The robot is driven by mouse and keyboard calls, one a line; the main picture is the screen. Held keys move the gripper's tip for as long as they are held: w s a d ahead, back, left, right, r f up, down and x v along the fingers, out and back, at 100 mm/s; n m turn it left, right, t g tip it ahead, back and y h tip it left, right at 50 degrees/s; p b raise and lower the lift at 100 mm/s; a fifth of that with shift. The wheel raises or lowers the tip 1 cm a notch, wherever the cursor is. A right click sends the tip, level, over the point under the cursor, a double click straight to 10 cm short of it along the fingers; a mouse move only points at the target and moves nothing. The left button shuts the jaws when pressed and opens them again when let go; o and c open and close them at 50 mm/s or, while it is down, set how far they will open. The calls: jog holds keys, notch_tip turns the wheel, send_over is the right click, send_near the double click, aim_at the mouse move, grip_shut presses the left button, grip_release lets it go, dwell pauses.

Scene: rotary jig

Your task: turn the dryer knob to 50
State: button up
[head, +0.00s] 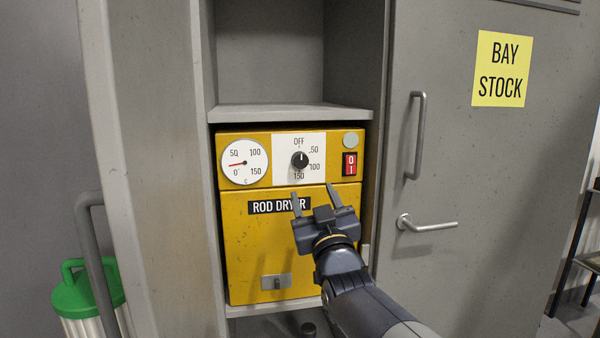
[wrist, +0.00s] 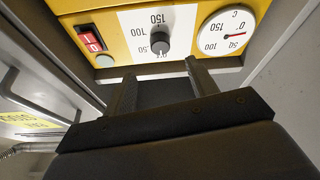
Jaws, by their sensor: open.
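The yellow rod dryer (head: 235,215) sits in a cabinet bay. Its black knob (head: 300,160) is on a white plate marked OFF at the top, then 50, 100 and 150 clockwise. The knob's white mark points up, at or close to OFF. In the wrist view the knob (wrist: 157,40) appears upside down, with its mark toward OFF. My gripper (head: 314,194) is open and empty, below the knob and apart from it. Its two fingers also show in the wrist view (wrist: 160,78), one either side of the knob in the picture.
A dial gauge (head: 244,161) left of the knob reads near 0. A red switch (head: 350,164) is close on the right. A shelf (head: 290,113) overhangs the dryer, and cabinet walls stand at both sides. A door with handles (head: 417,135) is at right.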

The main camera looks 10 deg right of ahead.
aim_at(302, 164)
jog(key=p+x, duration=0.2)
jog(key=x, duration=0.8)
jog(key=shift+w, duration=0.1)
jog(key=shift+c, duration=0.3)
jog(key=c, duration=0.9)
